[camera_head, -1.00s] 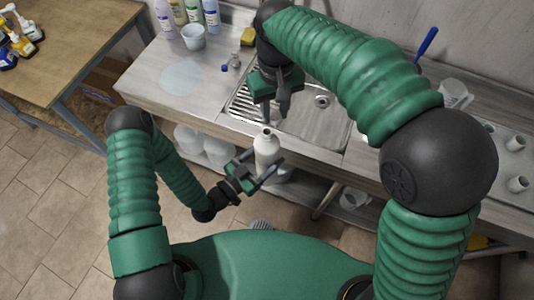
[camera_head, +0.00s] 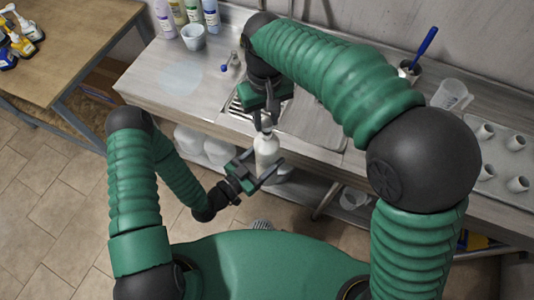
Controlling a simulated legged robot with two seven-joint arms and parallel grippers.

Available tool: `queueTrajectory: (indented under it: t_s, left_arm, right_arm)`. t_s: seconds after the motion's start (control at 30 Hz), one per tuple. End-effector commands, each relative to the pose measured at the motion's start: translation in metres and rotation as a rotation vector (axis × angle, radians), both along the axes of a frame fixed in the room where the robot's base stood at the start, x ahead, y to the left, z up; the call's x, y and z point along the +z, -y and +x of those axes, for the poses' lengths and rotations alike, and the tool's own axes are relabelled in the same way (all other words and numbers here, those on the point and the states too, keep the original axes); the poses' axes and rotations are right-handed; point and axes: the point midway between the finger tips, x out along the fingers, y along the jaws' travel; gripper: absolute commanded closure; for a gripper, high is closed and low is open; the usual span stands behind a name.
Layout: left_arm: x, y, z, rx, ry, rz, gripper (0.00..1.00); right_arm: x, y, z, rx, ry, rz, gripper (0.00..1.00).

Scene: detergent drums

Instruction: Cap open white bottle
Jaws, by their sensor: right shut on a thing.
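The white bottle (camera_head: 266,146) is upright in the air in front of the counter. My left gripper (camera_head: 261,170) has its fingers around the bottle's body and is shut on it. My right gripper (camera_head: 266,121) points down right above the bottle's mouth, its fingertips at the neck. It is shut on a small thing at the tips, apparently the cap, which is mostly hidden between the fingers. I cannot tell whether the cap touches the neck.
The steel counter (camera_head: 150,85) with a sink runs behind the grippers. A clear jug (camera_head: 451,95) and several small cups stand at right. A wooden table (camera_head: 75,45) is at far left.

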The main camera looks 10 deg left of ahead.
Motion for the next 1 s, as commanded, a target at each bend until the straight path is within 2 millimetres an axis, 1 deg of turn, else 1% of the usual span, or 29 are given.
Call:
queueTrajectory:
  t_s: [0.77,0.87,1.0]
  left_arm:
    - [0.002,0.001,0.000,-0.001,0.004,-0.003,1.00]
    - [0.002,0.001,0.000,0.000,0.004,-0.003,1.00]
    - [0.002,0.001,0.000,0.000,0.004,-0.003,1.00]
  right_arm:
    - [0.001,0.002,-0.003,0.000,0.008,-0.006,1.00]
    - [-0.001,0.002,-0.003,0.000,0.006,-0.007,1.00]
    - [-0.010,0.002,-0.003,0.000,0.005,-0.007,1.00]
